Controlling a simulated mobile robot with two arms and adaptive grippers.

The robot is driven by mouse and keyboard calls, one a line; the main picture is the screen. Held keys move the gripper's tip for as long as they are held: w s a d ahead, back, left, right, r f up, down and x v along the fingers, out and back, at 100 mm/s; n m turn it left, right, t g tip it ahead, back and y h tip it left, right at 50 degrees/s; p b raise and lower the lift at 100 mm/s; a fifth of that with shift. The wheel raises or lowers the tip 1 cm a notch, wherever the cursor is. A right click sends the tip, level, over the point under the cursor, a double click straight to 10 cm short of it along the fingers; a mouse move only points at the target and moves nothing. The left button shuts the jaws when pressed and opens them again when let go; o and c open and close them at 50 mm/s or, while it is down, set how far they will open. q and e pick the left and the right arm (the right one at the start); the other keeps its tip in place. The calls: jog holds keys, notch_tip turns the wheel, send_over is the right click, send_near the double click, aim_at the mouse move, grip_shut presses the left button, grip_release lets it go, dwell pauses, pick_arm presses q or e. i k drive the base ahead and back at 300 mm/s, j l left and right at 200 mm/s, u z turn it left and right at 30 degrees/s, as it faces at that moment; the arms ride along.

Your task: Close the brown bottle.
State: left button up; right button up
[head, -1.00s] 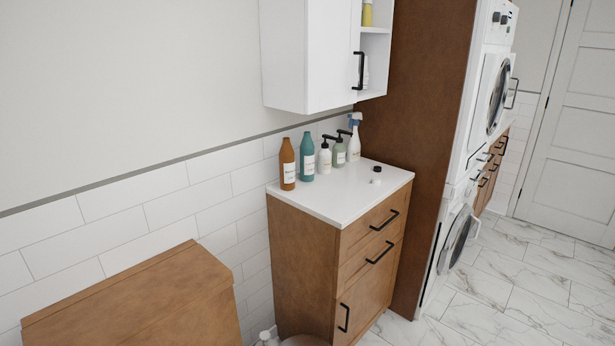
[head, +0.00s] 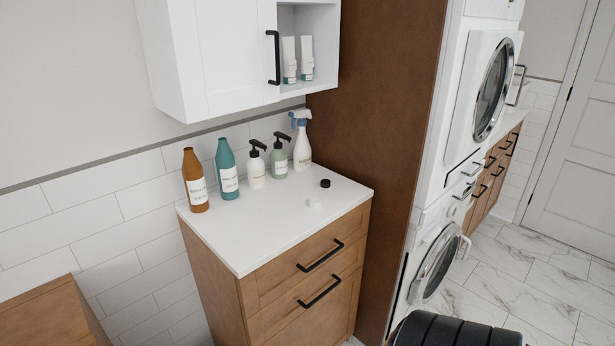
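The brown bottle (head: 195,181) stands upright at the left end of the white countertop, near the tiled wall. Its narrow neck shows no visible cap. A small black cap (head: 325,183) lies on the counter toward the right, and a small white cap (head: 315,203) lies just in front of it, hard to make out against the white top. Neither gripper shows in the head view.
A teal bottle (head: 228,170), two pump bottles (head: 256,166) and a spray bottle (head: 302,143) stand in a row right of the brown bottle. A white wall cabinet (head: 215,50) hangs above. The counter's front (head: 250,245) is clear. A tall brown panel (head: 370,150) bounds the right.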

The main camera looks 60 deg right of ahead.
aim_at(192, 170)
jog(key=k+l, duration=0.1)
jog(key=l, duration=0.85)
jog(key=k+l, duration=0.15)
jog(key=l, duration=0.3)
jog(key=k+l, duration=0.1)
jog(key=l, duration=0.4)
jog(key=i+u, duration=0.05)
